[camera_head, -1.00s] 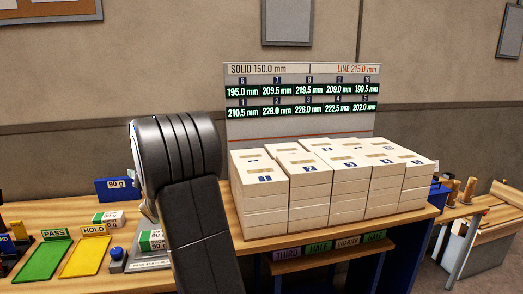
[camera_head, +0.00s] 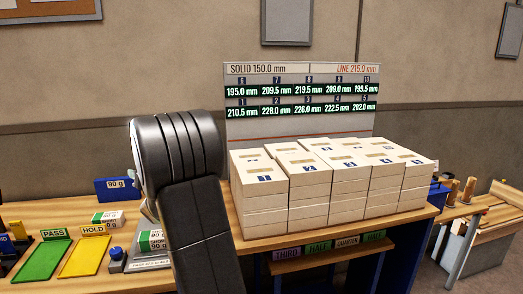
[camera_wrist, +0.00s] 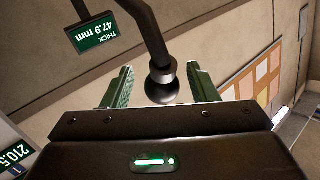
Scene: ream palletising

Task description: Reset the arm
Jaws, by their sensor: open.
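My gripper (camera_wrist: 161,88) shows in the wrist view with its two green fingers spread apart and nothing between them.
Numbered stacks of white reams (camera_head: 330,185) fill the right of the wooden bench (camera_head: 262,243) before a display board (camera_head: 301,90). Green PASS (camera_head: 41,262) and yellow HOLD (camera_head: 84,257) pads lie at left.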

